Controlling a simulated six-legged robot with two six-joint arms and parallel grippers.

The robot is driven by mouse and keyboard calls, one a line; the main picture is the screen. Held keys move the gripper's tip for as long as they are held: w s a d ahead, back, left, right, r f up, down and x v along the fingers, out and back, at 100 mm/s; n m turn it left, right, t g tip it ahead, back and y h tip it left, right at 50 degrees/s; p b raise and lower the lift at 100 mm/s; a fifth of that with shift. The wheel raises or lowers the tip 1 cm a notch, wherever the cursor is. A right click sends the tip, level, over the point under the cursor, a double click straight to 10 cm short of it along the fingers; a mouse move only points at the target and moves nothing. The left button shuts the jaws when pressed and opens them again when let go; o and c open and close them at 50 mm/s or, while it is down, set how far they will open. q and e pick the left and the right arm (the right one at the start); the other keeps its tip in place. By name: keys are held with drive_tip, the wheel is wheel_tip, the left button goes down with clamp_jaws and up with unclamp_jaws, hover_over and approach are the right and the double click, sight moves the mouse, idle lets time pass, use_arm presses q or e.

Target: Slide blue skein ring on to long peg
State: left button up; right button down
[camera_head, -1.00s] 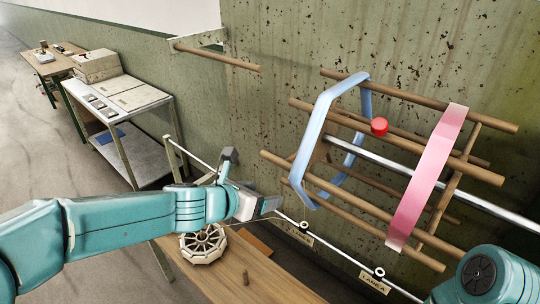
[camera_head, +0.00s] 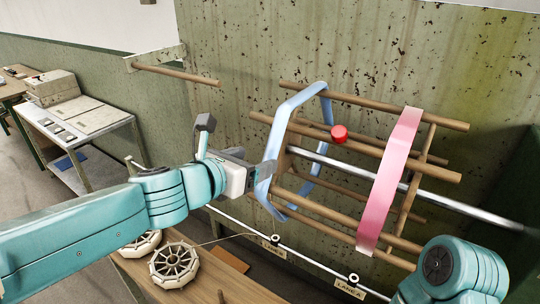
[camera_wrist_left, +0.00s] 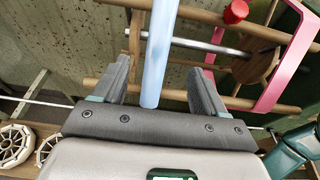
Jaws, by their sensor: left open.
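The blue skein ring (camera_head: 297,100) hangs around the left end of a wooden reel frame with several bars. In the left wrist view one side of the ring (camera_wrist_left: 160,50) passes between my open left fingers (camera_wrist_left: 158,82). The jaws are not closed on it. In the head view my left gripper (camera_head: 267,174) is at the ring's left side. A long wooden peg (camera_head: 178,75) sticks out from a wall bracket, up and left of the reel, and is bare. My right gripper is out of view; only part of that arm shows at the lower right.
A pink band (camera_head: 388,185) circles the reel's right part, and a red knob (camera_head: 339,132) is between the two rings. A metal shaft (camera_head: 430,189) runs through the reel. Spoked wheels (camera_head: 174,265) lie on the bench below. A table (camera_head: 75,130) stands at left.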

sight(270, 153)
use_arm(q)
drive_tip(key=x, duration=0.3)
drive_tip(key=shift+w+f, duration=0.25)
drive_tip(key=shift+w, duration=0.15)
drive_tip(key=x, duration=0.3)
drive_tip(key=shift+d+r, duration=0.1)
drive_tip(key=shift+d, duration=0.1)
drive_tip(key=shift+w+d+f, duration=0.1)
drive_tip(key=shift+w+f, duration=0.15)
drive_tip(key=shift+w, duration=0.2)
drive_tip(key=shift+s+d+r, duration=0.1)
drive_tip(key=shift+d, duration=0.1)
drive_tip(key=c, duration=1.3)
drive_tip(key=shift+c, duration=0.2)
